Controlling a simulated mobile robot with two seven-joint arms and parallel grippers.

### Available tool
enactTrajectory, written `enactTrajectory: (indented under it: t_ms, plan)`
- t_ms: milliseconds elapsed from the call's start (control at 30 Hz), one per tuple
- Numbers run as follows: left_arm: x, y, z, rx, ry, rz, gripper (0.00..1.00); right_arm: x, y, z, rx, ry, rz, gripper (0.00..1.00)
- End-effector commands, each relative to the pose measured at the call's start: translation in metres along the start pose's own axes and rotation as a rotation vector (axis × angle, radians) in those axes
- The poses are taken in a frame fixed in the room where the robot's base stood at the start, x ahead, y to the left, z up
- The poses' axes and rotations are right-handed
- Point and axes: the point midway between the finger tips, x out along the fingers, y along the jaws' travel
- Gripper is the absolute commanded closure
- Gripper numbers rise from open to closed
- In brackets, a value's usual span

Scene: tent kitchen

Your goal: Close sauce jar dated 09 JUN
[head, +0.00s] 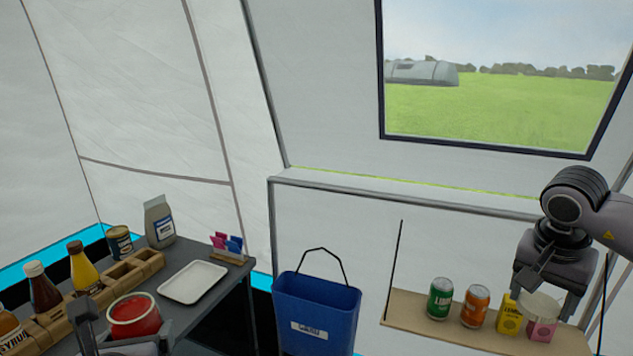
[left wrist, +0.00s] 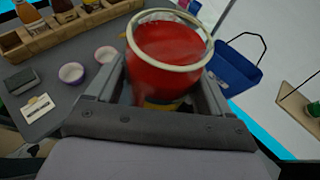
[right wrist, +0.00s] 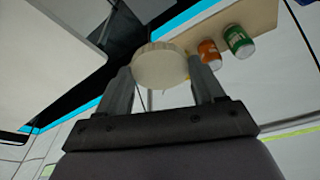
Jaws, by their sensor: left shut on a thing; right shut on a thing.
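An open glass jar of red sauce (head: 133,318) with a pale rim is at the lower left in the head view. My left gripper (head: 122,343) is shut around it. The jar fills the upper middle of the left wrist view (left wrist: 168,52), between the two fingers, with its mouth uncovered; no date is readable. My right gripper (head: 548,284) is shut on a round cream lid (head: 540,306) at the far right, in front of the shelf. The lid also shows between the fingertips in the right wrist view (right wrist: 158,66). Lid and jar are far apart.
The grey table holds a white tray (head: 193,282), a wooden rack (head: 133,270) with bottles, a tin (head: 119,242) and a bag (head: 159,222). A blue bin (head: 317,312) stands between table and shelf (head: 400,308), which holds cans (head: 440,298) and cartons (head: 510,316).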

Motion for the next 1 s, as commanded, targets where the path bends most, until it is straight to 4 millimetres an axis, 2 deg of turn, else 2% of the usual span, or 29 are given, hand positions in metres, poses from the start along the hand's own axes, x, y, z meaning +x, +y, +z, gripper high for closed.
enactTrajectory:
  t_ms: [33, 300, 500, 700, 1000]
  plan:
    - [-0.003, -0.003, -0.002, 0.016, -0.007, -0.024, 0.77, 0.007, -0.006, 0.015, -0.075, -0.002, -0.017, 0.60]
    - [-0.018, -0.022, -0.031, 0.072, -0.004, -0.159, 0.77, 0.034, -0.028, 0.097, -0.457, -0.004, -0.125, 0.60]
    - [-0.028, -0.030, -0.051, 0.097, -0.004, -0.230, 0.77, 0.043, -0.033, 0.146, -0.661, -0.003, -0.183, 0.60]
    - [-0.033, -0.034, -0.062, 0.109, -0.006, -0.265, 0.77, 0.045, -0.034, 0.171, -0.761, -0.002, -0.211, 0.60]
    - [-0.034, -0.034, -0.064, 0.110, -0.006, -0.272, 0.77, 0.045, -0.034, 0.176, -0.781, 0.000, -0.217, 0.60]
